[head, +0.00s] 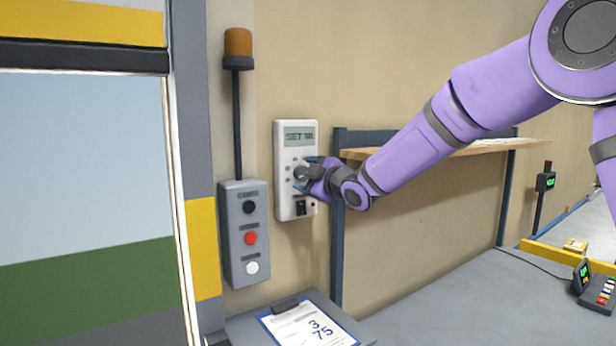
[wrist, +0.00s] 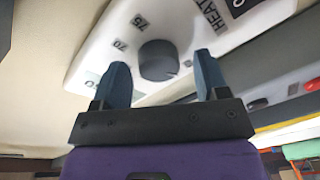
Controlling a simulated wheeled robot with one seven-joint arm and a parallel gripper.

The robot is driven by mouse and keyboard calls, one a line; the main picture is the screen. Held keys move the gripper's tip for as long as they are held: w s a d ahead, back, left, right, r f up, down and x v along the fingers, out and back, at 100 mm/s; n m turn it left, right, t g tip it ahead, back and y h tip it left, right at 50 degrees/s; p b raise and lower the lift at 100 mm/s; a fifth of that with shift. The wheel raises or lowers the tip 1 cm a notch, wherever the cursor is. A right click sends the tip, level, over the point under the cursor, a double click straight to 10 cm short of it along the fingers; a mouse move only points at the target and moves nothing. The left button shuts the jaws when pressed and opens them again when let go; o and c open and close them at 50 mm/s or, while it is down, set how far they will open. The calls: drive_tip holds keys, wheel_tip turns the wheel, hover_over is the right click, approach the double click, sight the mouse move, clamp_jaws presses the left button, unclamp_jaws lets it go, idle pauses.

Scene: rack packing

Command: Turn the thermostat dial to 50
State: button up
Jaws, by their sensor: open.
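The thermostat (head: 297,150) is a white wall unit with a grey display reading "SET" and a number too small to read surely. Its dark round dial (wrist: 158,61) shows in the wrist view, with labels 75 and 70 above and left of it and a partly hidden label at lower left. My gripper (wrist: 160,80) is open, with one blue finger on each side of the dial. I cannot tell whether the fingers touch it. In the head view my gripper (head: 308,174) is at the thermostat's front and partly hides the dial.
A grey control box (head: 246,234) with black, red and white buttons and an amber beacon (head: 238,45) are left of the thermostat. A clipboard (head: 310,326) lies below. A wooden shelf (head: 480,148) on blue posts stands to the right, behind my arm.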

drive_tip(key=v, duration=1)
drive_tip(key=shift+s+d, duration=0.25)
drive_tip(key=shift+s, duration=0.05)
drive_tip(key=s+d+r+m+g+h, duration=0.1)
drive_tip(key=s+d+m+h, duration=1)
drive_tip(key=d, duration=0.7)
drive_tip(key=s+d+f+m+g, duration=0.2)
drive_tip(key=s+m, duration=0.1)
drive_tip(key=s, duration=0.5)
drive_tip(key=s+d+f+m+g, duration=0.2)
drive_tip(key=s, duration=0.7)
drive_tip(key=s+d+f+m+g, duration=0.2)
drive_tip(key=s+m+g, duration=0.1)
drive_tip(key=s, duration=0.5)
drive_tip(key=shift+s+d+f+m+h, duration=0.3)
drive_tip(key=shift+d+f+h, duration=0.05)
drive_tip(key=shift+d+h, duration=0.05)
